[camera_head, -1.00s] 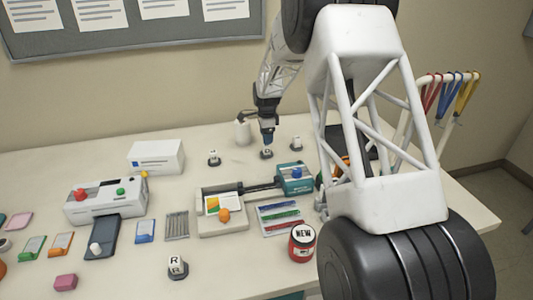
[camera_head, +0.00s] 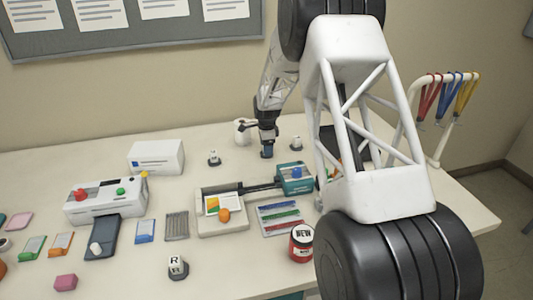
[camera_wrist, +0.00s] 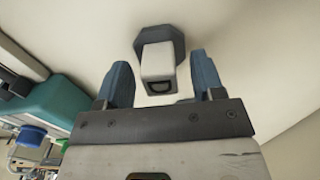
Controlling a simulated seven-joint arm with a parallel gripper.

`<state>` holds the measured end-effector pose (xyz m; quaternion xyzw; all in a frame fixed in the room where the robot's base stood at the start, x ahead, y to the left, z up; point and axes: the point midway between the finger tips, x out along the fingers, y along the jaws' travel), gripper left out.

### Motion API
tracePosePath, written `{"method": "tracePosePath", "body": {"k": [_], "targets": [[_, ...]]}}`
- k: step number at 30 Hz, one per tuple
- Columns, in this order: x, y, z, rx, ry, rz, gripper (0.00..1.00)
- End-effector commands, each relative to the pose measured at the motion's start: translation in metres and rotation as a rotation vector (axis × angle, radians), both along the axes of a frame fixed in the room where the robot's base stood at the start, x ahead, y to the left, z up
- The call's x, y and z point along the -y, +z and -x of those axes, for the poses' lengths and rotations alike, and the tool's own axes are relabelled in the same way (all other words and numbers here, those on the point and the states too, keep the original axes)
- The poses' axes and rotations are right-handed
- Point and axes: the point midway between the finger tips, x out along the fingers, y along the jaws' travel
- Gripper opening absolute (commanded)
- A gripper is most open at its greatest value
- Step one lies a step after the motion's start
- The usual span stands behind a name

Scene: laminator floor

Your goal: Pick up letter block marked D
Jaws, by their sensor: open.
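My gripper (camera_head: 267,153) is open and points down at the back of the table, left of my big arm link. In the wrist view the white letter block (camera_wrist: 158,64) with a dark D-shaped mark shows between the two blue fingertips of my gripper (camera_wrist: 160,78), with a gap on each side. It sits on a dark many-sided base (camera_wrist: 160,43). In the head view my gripper hides this block.
Other letter blocks stand nearby: one to the left (camera_head: 214,158), one to the right (camera_head: 296,143), and one marked R (camera_head: 177,264) at the front. A teal-ended device (camera_head: 295,178) is in front of my gripper. A white container (camera_head: 243,132) stands just behind left.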

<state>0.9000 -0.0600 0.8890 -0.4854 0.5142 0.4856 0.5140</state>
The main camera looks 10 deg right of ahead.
Motion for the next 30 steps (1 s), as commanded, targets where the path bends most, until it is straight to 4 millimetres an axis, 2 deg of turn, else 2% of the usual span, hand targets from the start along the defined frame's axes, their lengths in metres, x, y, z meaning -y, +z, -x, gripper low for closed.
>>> {"method": "tracePosePath", "body": {"k": [14, 25, 26, 30], "targets": [[0.0000, 0.0004, -0.0001, 0.000, 0.000, 0.000, 0.60], [0.0000, 0.0004, -0.0001, 0.000, 0.000, 0.000, 0.04], [0.0000, 0.0004, -0.0001, 0.000, 0.000, 0.000, 0.00], [0.0000, 0.0011, -0.0004, 0.001, 0.000, 0.000, 0.00]]}}
